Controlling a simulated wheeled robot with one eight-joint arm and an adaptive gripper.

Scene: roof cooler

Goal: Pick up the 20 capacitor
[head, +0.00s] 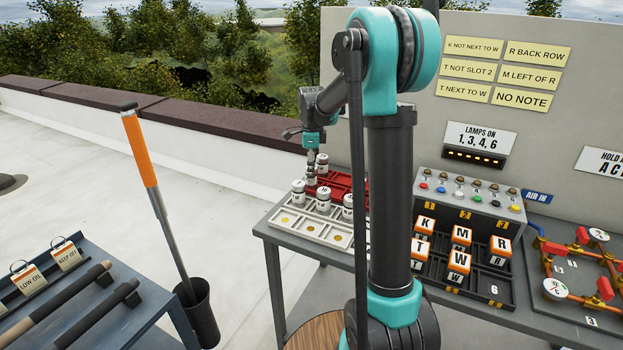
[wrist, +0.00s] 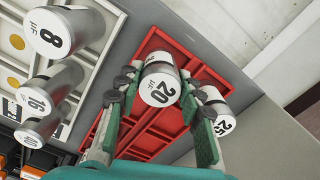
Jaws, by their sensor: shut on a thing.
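The 20 capacitor (wrist: 160,84), a silver can with a white end marked 20 µF, is between the teal fingers of my gripper (wrist: 158,80) in the wrist view. The fingers are shut on it, one on each side. The red tray (wrist: 152,45) lies behind it in that view; I cannot tell whether the can touches the tray. A 25 capacitor (wrist: 217,112) stands close beside the right finger. In the head view my gripper (head: 311,168) points down at the left end of the red tray (head: 342,183); the held can is small and unclear there.
A pale tray (head: 290,224) holds several capacitors, including the 8 capacitor (wrist: 60,33) and the 16 capacitor (wrist: 50,88), left of my gripper in the wrist view. Lettered blocks (head: 461,236) and a lamp box (head: 465,195) stand right of my arm. A low parapet (head: 210,119) runs behind.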

